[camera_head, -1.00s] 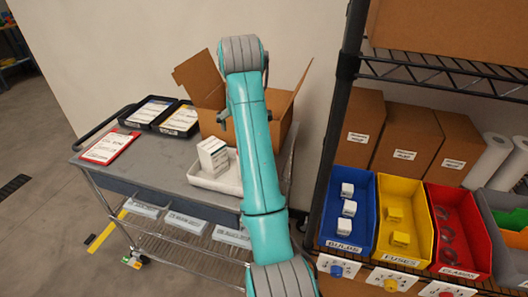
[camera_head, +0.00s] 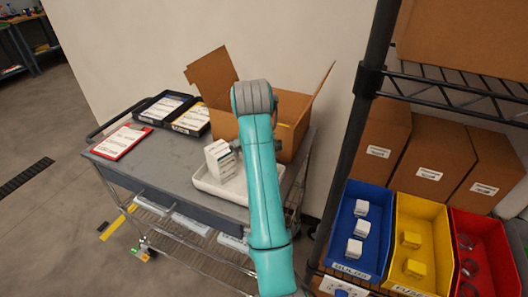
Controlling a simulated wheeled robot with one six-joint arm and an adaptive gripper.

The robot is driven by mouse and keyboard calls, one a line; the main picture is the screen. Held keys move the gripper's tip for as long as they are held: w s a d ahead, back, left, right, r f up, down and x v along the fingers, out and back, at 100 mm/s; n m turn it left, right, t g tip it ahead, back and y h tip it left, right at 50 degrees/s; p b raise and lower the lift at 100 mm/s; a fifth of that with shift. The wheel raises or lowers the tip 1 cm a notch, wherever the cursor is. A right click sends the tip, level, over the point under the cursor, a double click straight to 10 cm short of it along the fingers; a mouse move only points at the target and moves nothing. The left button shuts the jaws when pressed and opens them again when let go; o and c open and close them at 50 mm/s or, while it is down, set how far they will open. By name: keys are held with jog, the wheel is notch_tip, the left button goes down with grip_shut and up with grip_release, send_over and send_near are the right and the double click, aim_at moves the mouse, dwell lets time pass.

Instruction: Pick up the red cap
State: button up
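I cannot make out a red cap in the head view. My arm's teal link rises through the middle of the view, with a grey joint at its top. My gripper is mostly hidden behind this link; only small grey parts show at the link's sides, and its fingers cannot be made out. A white box (camera_head: 220,158) stands in a white tray (camera_head: 207,187) on the grey cart (camera_head: 160,172), just left of my arm. An open cardboard box (camera_head: 294,108) is behind my arm.
A red clipboard (camera_head: 122,141) and black trays with labelled cards (camera_head: 160,108) lie on the cart's left. At right, a dark-framed shelf holds blue (camera_head: 346,250), yellow (camera_head: 398,274) and red (camera_head: 465,284) bins, with cartons (camera_head: 428,165) behind. Floor is free at left.

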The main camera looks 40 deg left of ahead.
jog(key=shift+a+f, duration=0.15)
jog(key=shift+f, duration=0.25)
jog(key=c, duration=1)
jog(key=shift+c, duration=1)
jog(key=shift+f, duration=0.1)
